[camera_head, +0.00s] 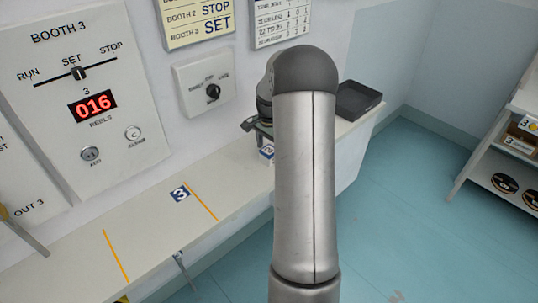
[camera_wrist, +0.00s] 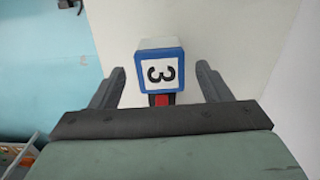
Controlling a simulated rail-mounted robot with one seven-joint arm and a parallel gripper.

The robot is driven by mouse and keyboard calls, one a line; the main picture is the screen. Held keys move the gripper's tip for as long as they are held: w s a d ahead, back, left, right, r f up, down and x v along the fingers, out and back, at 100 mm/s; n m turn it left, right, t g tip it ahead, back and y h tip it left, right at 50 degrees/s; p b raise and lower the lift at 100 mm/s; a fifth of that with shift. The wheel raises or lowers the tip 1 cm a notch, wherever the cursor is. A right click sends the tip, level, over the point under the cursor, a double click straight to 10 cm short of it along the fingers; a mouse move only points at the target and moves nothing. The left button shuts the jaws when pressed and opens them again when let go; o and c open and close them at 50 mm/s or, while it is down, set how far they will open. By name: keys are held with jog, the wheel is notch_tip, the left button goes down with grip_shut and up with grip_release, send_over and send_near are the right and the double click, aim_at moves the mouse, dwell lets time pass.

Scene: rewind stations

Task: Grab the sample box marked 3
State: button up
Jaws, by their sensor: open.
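The sample box marked 3 (camera_wrist: 160,62) is white with a blue border and a black 3, seen in the wrist view between the fingertips of my gripper (camera_wrist: 160,82). The 3 looks turned over in that view. A small red patch on a dark part shows at its lower edge. My gripper is open, one finger on each side of the box, with gaps visible between fingers and box. In the head view the box (camera_head: 267,151) is small and partly hidden by my arm, on the white shelf below my gripper.
The white shelf (camera_head: 150,225) carries a 3 label (camera_head: 181,195) between two orange lines. A dark tray (camera_head: 358,100) sits at its far end, right of my arm. The Booth 3 panel (camera_head: 80,90) and a dial box (camera_head: 205,85) are on the wall. A rack (camera_head: 500,165) stands at right.

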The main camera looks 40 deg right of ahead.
jog(key=shift+f, duration=1.45)
jog(key=c, duration=1.1)
jog(key=shift+r, duration=0.2)
